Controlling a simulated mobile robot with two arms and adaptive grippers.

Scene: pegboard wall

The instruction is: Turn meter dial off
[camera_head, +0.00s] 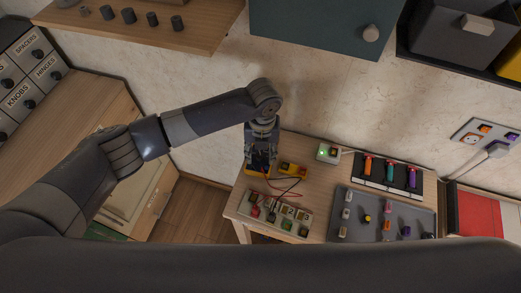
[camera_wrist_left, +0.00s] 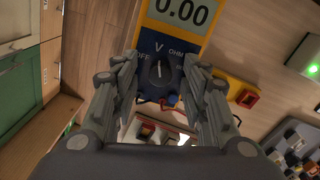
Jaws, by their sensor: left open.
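The meter (camera_wrist_left: 182,22) is yellow with a dark blue face and a display reading 0.00. Its round black dial (camera_wrist_left: 158,74) sits below the display, among OFF, V and OHM labels. The dial's white line looks roughly upright, toward V. My left gripper (camera_wrist_left: 161,66) is open, with one finger on each side of the dial; I cannot tell whether they touch it. In the head view, the left gripper (camera_head: 260,153) points down over the meter (camera_head: 250,170), hiding much of it. My right gripper is not in view.
A board (camera_head: 273,216) with numbered slots and red and black leads lies in front of the meter. A yellow piece (camera_head: 293,169), a box with a green light (camera_head: 327,153) and a grey tray (camera_head: 375,221) are to the right. A shelf (camera_head: 205,37) and a cabinet (camera_head: 315,35) overhang.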

